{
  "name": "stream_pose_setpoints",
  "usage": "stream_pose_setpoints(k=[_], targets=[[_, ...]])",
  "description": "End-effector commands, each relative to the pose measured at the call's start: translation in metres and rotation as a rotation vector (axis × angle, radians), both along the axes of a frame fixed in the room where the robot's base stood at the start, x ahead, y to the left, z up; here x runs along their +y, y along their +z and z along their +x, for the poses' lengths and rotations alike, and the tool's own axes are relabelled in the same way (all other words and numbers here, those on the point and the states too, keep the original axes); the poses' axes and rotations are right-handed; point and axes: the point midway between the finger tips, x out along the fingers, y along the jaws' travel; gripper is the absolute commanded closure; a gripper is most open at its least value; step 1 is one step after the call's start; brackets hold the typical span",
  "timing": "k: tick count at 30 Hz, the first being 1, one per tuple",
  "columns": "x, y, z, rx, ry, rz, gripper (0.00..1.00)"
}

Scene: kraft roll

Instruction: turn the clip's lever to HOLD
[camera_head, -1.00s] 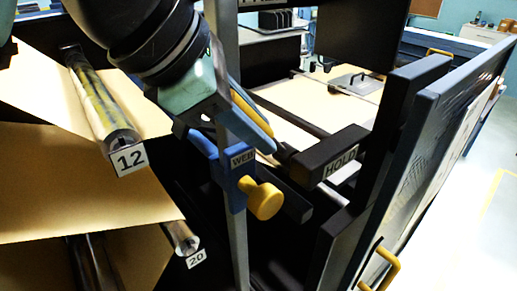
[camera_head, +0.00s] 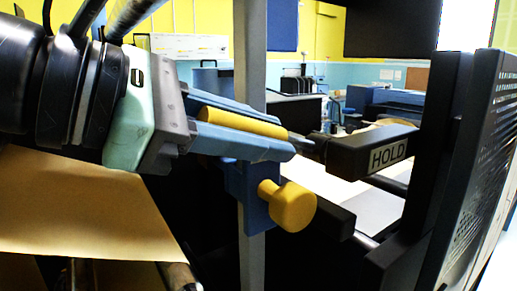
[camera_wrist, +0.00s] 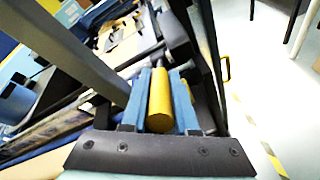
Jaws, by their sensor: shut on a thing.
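A blue clip body (camera_head: 238,184) with a yellow knob (camera_head: 292,205) sits on an upright grey post (camera_head: 252,60). My gripper (camera_head: 290,141) reaches in from the left, its blue fingers shut around the yellow lever (camera_head: 240,123). The wrist view also shows my gripper (camera_wrist: 157,74) with the yellow lever (camera_wrist: 160,103) lengthwise between its fingers. A dark piece extends beyond the fingertips toward the black block labelled HOLD (camera_head: 375,152). I cannot tell whether they touch. The lever's pivot is hidden.
A black perforated panel (camera_head: 478,165) stands close on the right. A brown paper sheet (camera_head: 80,205) hangs below my arm at left. A dark bar (camera_head: 335,220) lies right of the knob. Benches and machines stand farther back.

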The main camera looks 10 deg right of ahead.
Motion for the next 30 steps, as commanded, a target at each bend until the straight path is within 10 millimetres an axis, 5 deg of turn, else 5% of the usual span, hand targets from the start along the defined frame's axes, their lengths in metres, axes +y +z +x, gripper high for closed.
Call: stream_pose_setpoints(k=[13, 14, 18, 30], targets=[[0.0001, -0.0027, 0.0005, 0.001, 0.001, -0.009, 1.00], [0.0001, -0.0028, 0.0004, 0.001, 0.001, -0.009, 0.69], [0.0001, -0.0025, 0.0004, 0.001, 0.001, -0.009, 0.43], [0.0064, 0.0004, -0.0013, -0.002, 0.003, -0.007, 0.43]])
